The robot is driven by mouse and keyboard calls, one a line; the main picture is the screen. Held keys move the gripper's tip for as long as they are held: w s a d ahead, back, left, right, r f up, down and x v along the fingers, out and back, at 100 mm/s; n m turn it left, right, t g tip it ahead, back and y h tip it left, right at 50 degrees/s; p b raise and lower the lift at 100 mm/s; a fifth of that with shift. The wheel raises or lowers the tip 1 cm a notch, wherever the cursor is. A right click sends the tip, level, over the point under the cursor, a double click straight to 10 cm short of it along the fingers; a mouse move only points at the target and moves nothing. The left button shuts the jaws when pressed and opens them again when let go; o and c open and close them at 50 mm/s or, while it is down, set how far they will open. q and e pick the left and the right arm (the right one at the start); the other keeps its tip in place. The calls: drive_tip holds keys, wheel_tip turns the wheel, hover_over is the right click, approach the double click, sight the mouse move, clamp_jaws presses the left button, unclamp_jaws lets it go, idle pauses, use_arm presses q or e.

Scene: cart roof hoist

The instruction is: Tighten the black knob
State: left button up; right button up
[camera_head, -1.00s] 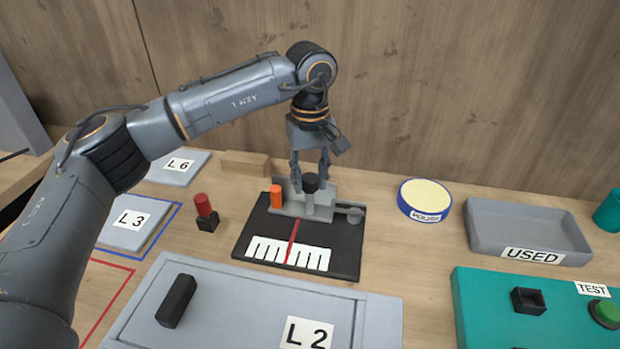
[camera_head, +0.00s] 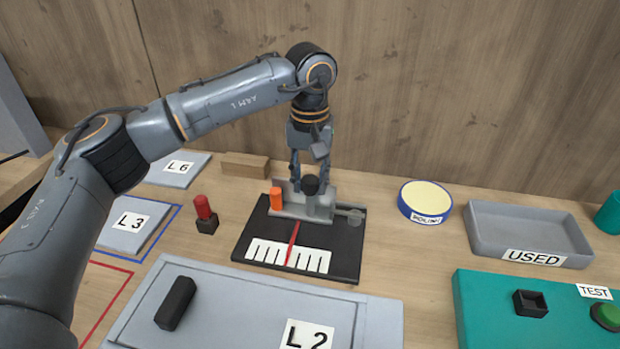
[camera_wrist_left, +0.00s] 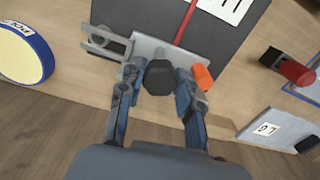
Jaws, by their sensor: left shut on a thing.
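The black knob (camera_head: 311,184) tops a grey post on the grey bracket at the back of a dark gauge board (camera_head: 338,245). The board has a white scale (camera_head: 288,256) and a red pointer (camera_head: 293,236). My left gripper (camera_head: 309,180) reaches down from above, its fingers around the knob. In the left wrist view the black knob (camera_wrist_left: 160,78) sits between the two fingertips (camera_wrist_left: 161,80), which are shut on it. An orange peg (camera_head: 276,198) stands left of the knob. My right gripper is in neither view.
A polish tin (camera_head: 425,200) and a grey USED tray (camera_head: 490,252) stand to the right. A red-topped piece (camera_head: 204,209) stands left of the board. Panel L2 (camera_head: 240,310) lies in front, with the teal TEST panel (camera_head: 475,310) at right.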

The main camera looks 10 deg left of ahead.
use_arm(q)
drive_tip(key=shift+w+r, duration=0.15)
drive_tip(key=shift+r, duration=0.15)
drive_tip(key=o, duration=0.9)
drive_tip(key=shift+o, duration=1.3)
drive_tip(key=shift+f, duration=0.1)
wheel_tip(320, 180, up, 12)
